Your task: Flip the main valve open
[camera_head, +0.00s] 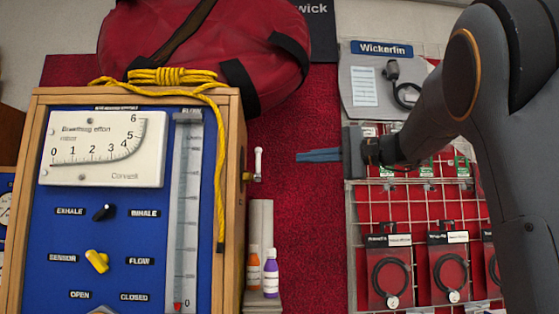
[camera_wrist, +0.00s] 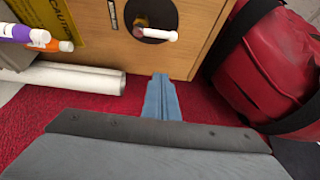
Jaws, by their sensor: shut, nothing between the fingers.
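A valve with a white handle (camera_head: 258,161) on a brass fitting sticks out of the right side of the wooden testbench (camera_head: 237,150). The handle stands upright in the head view. In the wrist view, the white handle (camera_wrist: 159,35) lies across a round dark hole in the wooden side wall, its end pointing right. My gripper (camera_head: 298,157) has its blue fingers shut and empty, to the right of the handle and pointing at it, with a clear gap between. In the wrist view, the fingertips (camera_wrist: 160,76) are below the hole and touch nothing visible.
The blue panel carries a black knob (camera_head: 104,212), a yellow knob (camera_head: 97,261) and OPEN/CLOSED labels. A yellow rope (camera_head: 221,180) hangs at the bench's edge. Orange (camera_head: 253,272) and purple (camera_head: 271,277) bottles stand below the valve. A red bag (camera_wrist: 264,64) is close by. A wire rack (camera_head: 415,215) stands right.

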